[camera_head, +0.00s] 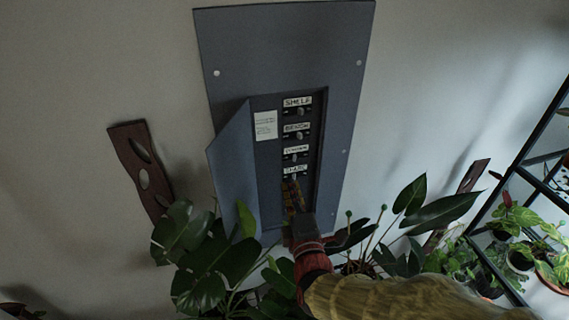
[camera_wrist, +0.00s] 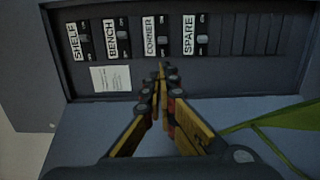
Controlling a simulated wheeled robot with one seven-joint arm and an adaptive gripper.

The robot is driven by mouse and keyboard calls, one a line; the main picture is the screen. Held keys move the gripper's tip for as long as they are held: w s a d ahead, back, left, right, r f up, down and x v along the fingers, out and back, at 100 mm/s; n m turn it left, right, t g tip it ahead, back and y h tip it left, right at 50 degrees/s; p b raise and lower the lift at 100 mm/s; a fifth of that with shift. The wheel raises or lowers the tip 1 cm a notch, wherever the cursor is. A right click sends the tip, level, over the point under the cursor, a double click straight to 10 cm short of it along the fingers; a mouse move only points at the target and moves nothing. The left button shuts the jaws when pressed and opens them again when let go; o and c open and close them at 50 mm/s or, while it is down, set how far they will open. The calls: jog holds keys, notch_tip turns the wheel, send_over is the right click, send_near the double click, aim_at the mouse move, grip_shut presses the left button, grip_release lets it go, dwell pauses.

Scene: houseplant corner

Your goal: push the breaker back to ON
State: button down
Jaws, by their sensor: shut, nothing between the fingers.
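The breaker panel (camera_head: 225,45) is a grey wall box with its door (camera_head: 229,165) open to the left. Inside is a column of breakers labelled SHELF (camera_head: 299,112), BENCH (camera_head: 299,135), CORNER and SPARE. In the wrist view the CORNER breaker (camera_wrist: 162,38) lies straight beyond my fingertips, with the SPARE breaker (camera_wrist: 204,38) to its right. Which toggle is off is too small to tell. My gripper (camera_head: 290,184) is shut and empty, its tips close to the lower breakers; it also shows in the wrist view (camera_wrist: 163,72). Contact cannot be told.
Leafy plants (camera_head: 205,255) crowd below the panel on both sides of my arm. A green leaf (camera_wrist: 290,118) shows right of the fingers. A black plant shelf (camera_head: 510,170) stands at the right. A brown wall ornament (camera_head: 137,150) hangs at the left.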

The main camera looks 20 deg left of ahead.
aim_at(282, 157)
jog(key=p+x, duration=0.1)
jog(key=x, duration=0.9)
jog(key=shift+p, duration=0.4)
jog(key=shift+a+f+b, duration=0.1)
jog(key=shift+b, duration=0.25)
